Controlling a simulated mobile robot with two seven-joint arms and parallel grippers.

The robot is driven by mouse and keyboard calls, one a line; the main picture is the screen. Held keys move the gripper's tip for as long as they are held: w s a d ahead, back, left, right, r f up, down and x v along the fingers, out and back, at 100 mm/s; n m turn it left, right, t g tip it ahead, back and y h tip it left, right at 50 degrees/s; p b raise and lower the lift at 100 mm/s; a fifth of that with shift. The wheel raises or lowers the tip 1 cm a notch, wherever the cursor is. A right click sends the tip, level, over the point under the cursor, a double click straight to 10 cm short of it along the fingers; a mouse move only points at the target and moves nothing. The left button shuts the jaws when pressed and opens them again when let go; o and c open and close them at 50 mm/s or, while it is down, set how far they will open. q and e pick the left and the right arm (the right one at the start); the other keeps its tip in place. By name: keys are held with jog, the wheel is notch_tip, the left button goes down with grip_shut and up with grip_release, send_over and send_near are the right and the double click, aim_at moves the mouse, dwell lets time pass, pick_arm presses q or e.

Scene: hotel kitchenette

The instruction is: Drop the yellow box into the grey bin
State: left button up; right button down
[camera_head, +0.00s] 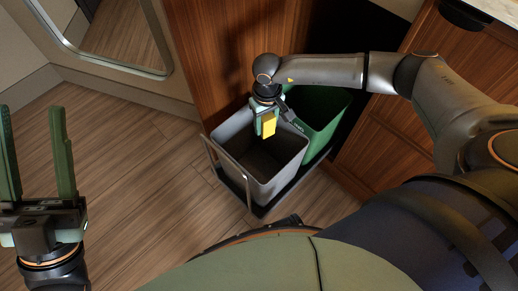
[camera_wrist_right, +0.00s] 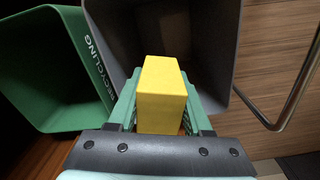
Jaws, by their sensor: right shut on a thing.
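The yellow box (camera_head: 268,124) is held in my right gripper (camera_head: 264,118), above the opening of the grey bin (camera_head: 234,133). In the right wrist view the yellow box (camera_wrist_right: 161,92) sits between the green fingers of my right gripper (camera_wrist_right: 160,108), with the grey bin (camera_wrist_right: 222,55) behind it. The gripper is shut on the box. The part of the grey bin I can see into looks empty, though the arm hides some of it. My left gripper (camera_head: 36,150) is at the left of the head view, with its fingers apart and nothing between them.
A green recycling bin (camera_head: 318,108) stands right beside the grey bin; it also shows in the right wrist view (camera_wrist_right: 50,75). Both are on a pull-out frame with a metal handle (camera_head: 226,172). Wooden cabinets flank them. The wooden floor (camera_head: 130,170) to the left is clear.

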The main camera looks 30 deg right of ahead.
jog(key=shift+f, duration=0.5)
jog(key=shift+c, duration=1.2)
grip_release()
jog(key=shift+r, duration=0.1)
notch_tip(320, 180, up, 11)
jog(key=p, duration=0.3)
jog(key=shift+r, duration=0.75)
